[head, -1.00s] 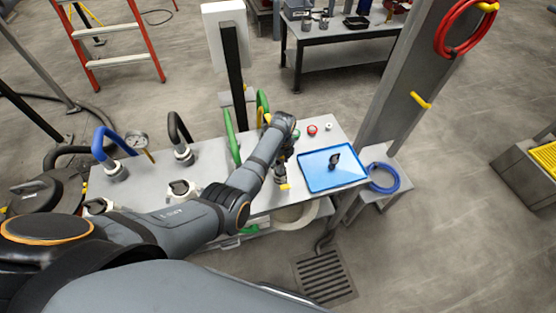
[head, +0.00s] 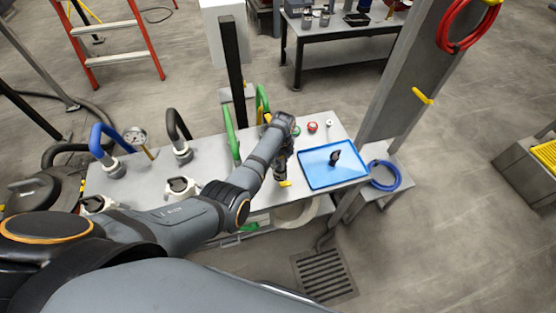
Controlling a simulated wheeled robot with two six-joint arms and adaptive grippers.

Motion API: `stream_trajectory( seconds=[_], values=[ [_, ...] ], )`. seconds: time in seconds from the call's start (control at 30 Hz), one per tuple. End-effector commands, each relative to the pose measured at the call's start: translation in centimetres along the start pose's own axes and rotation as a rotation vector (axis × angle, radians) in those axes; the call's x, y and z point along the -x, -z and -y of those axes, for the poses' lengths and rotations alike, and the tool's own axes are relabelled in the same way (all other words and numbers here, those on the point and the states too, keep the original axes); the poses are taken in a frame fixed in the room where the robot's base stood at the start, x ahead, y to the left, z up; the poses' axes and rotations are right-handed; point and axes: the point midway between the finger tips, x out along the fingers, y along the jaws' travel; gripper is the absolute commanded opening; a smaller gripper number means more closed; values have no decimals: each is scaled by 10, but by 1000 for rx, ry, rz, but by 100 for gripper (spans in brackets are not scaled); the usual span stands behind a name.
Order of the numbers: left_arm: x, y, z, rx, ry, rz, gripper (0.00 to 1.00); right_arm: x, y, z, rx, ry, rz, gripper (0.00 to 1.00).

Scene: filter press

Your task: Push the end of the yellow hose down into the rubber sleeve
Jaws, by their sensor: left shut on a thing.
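My left arm reaches across the grey bench to my left gripper (head: 281,172), which points down near the bench's front edge, left of the blue tray. It is shut on the yellow hose. A short yellow end (head: 285,184) shows at the fingertips, and another bit of yellow (head: 266,118) shows behind the wrist. The rest of the hose is hidden by my arm. I cannot make out the rubber sleeve at the gripper, nor whether the hose end touches it. My right gripper is out of view.
The blue tray (head: 313,181) holds a dark object (head: 334,158). A grey post (head: 404,85) rises at right.

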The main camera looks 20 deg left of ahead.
Motion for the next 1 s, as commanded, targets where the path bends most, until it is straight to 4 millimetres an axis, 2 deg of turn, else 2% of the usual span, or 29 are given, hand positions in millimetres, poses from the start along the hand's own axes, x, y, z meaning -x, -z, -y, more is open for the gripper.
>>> stream_trajectory(
  seconds=[0.07, 0.1, 0.33, 0.57, 0.7, 0.83, 1.0],
  values=[
    [0, 0, 0, 0, 0, 0, 3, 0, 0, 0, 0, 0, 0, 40],
    [0, 0, 0, 0, 0, 0, 42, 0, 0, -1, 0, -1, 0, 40],
    [0, 0, 0, 0, 0, 0, 73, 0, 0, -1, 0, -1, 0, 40],
    [0, 0, 0, 0, 0, 0, 73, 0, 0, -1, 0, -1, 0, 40],
    [4, 0, 0, 0, 1, 1, 73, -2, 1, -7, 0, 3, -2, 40],
    [25, 0, 0, 1, 4, 1, 73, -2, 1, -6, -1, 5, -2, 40],
    [69, -1, 0, 1, 6, 1, 73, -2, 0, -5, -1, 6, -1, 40]
  ],
)
